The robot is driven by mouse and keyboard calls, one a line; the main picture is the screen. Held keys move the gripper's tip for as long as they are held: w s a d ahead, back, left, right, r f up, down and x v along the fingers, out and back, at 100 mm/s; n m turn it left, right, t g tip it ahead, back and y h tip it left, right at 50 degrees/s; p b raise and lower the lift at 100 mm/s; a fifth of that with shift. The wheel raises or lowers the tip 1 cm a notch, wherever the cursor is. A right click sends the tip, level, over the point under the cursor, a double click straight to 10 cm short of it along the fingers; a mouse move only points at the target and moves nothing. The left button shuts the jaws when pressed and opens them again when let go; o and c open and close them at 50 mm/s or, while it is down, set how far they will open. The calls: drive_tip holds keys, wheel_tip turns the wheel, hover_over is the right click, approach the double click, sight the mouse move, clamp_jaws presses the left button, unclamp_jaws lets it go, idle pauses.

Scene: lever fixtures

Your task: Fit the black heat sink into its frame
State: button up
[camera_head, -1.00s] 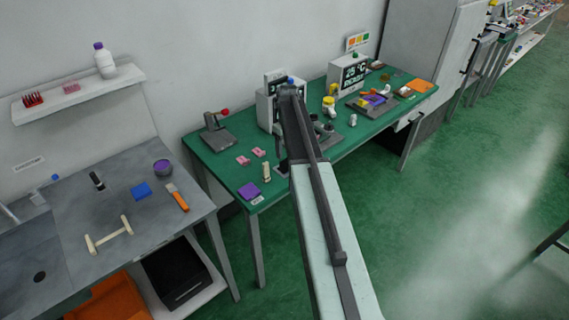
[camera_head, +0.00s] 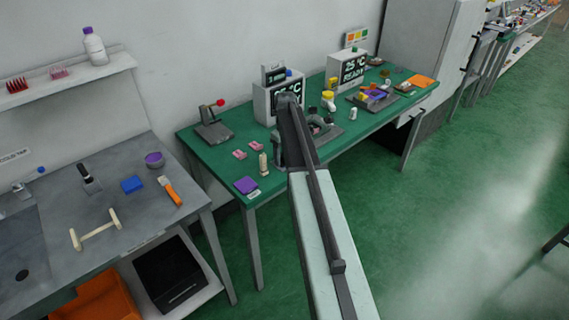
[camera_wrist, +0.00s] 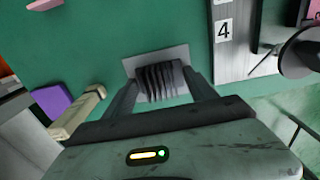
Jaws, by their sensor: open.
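The black finned heat sink (camera_wrist: 160,80) shows in the wrist view, over a flat grey plate (camera_wrist: 180,52) on the green bench. My gripper (camera_wrist: 162,88) is open, with one finger on each side of the heat sink. I cannot tell whether the fingers touch it. The lower part of the heat sink is hidden by my gripper body. In the head view my arm covers this spot. I cannot make out the frame for certain; the grey plate may be part of it.
A panel marked 4 (camera_wrist: 230,40) and a dark round part (camera_wrist: 300,55) stand at right. In the head view, a lever fixture (camera_head: 213,126) and display boxes (camera_head: 347,70) stand on the bench.

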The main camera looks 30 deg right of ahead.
drive_tip(key=c, duration=1.4)
drive_tip(key=shift+o, duration=0.2)
wheel_tip(320, 180, up, 8)
drive_tip(key=p, duration=0.8)
drive_tip(key=shift+r, duration=0.2)
drive_tip(key=shift+f, duration=0.1)
